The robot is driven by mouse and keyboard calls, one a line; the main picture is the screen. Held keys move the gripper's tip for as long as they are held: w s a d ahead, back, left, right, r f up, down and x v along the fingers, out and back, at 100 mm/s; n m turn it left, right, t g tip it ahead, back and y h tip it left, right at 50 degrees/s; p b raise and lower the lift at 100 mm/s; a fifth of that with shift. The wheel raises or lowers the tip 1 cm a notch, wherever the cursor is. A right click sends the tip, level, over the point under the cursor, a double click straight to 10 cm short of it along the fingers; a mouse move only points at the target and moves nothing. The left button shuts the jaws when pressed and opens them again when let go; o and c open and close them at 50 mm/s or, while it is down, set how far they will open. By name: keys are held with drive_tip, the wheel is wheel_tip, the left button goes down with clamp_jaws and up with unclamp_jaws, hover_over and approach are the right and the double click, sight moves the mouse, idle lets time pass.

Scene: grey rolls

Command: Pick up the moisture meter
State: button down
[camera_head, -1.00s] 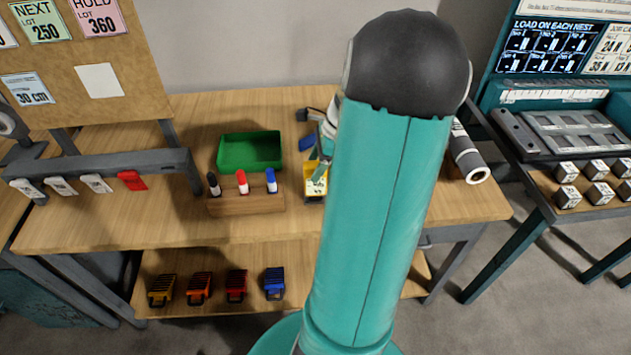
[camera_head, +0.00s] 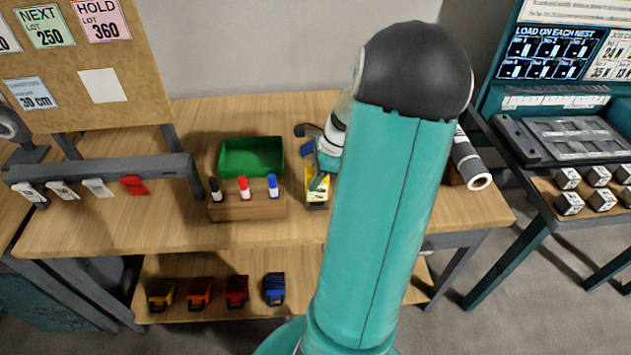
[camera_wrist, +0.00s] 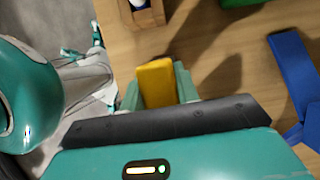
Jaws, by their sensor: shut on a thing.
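The moisture meter, a yellow block-like device (camera_head: 312,190) with a pale face, is at the front of the wooden table, right of the marker holder. In the wrist view its yellow end (camera_wrist: 156,82) sits between the two teal fingers of my gripper (camera_wrist: 158,90). My gripper (camera_head: 318,180) is shut on it. My upper arm covers the area just to its right in the head view. I cannot tell whether the meter touches the table.
A wooden holder (camera_head: 246,206) with black, red and blue markers stands left of the meter. A green tray (camera_head: 250,158) is behind it. A blue object (camera_wrist: 293,72) lies right of my gripper in the wrist view. A grey roll (camera_head: 468,160) lies at right.

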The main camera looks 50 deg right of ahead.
sight(313, 169)
drive_tip(key=shift+r, duration=0.45)
wheel_tip(313, 169, up, 2)
drive_tip(key=shift+r, duration=0.15)
drive_tip(key=s+a+r, duration=0.5)
drive_tip(key=s+r, duration=0.4)
drive_tip(key=s, duration=0.3)
drive_tip(key=shift+s+a+r, duration=0.35)
drive_tip(key=shift+a+r, duration=0.05)
drive_tip(key=c, duration=1.8)
unclamp_jaws()
drive_tip(key=shift+c, duration=0.8)
drive_tip(key=shift+r, duration=1.5)
